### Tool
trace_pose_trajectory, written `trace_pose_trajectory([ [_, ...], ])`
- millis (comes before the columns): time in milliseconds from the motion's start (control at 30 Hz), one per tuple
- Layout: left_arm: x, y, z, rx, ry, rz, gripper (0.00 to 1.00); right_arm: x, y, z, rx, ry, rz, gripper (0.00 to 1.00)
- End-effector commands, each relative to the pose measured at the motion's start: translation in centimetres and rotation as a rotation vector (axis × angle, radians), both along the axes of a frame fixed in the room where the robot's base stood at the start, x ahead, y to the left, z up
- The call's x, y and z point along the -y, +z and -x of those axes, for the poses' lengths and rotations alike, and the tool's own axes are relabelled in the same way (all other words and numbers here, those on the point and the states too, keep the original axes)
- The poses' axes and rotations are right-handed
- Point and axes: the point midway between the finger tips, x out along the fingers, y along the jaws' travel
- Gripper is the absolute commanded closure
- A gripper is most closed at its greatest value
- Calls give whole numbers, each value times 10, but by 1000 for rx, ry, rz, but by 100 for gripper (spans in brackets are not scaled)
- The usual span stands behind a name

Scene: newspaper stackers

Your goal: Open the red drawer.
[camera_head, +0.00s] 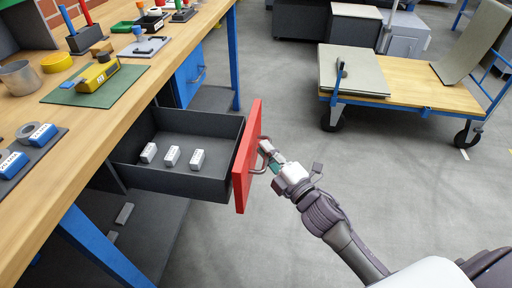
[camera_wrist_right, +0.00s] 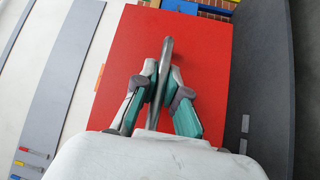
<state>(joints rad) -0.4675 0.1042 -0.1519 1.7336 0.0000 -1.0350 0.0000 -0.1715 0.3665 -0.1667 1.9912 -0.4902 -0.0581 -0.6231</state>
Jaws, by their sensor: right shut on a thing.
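The red drawer (camera_head: 246,160) under the workbench stands pulled out, and its dark grey box (camera_head: 215,186) shows inside. Several small pale blocks lie on the drawer's floor. Its red front also fills much of the right wrist view (camera_wrist_right: 205,60). My right gripper (camera_head: 270,158) is at the outer side of the red front, with its fingers shut around the metal handle (camera_wrist_right: 167,50). In the right wrist view the two fingers (camera_wrist_right: 163,85) press on the handle bar from both sides. My left gripper is not in view.
The wooden workbench (camera_head: 130,95) runs along the left with tools and mats on it. A blue drawer (camera_head: 188,78) sits shut farther back. A flat cart (camera_head: 420,95) stands at the upper right. The grey floor right of the drawer is clear.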

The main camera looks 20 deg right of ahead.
Motion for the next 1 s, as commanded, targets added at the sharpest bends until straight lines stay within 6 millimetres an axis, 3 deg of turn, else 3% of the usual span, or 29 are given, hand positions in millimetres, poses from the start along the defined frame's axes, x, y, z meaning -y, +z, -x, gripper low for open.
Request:
trace_pose_trajectory([
  [400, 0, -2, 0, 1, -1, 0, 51, 2, -2, 2, -3, 2, 0, 100],
  [433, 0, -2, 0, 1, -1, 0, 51, 2, -2, 2, -3, 1, 0, 87],
  [600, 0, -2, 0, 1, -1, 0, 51, 2, -1, 2, -2, 0, 1, 63],
  [1000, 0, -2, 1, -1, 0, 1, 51, 4, -3, 10, -3, 1, 0, 63],
])
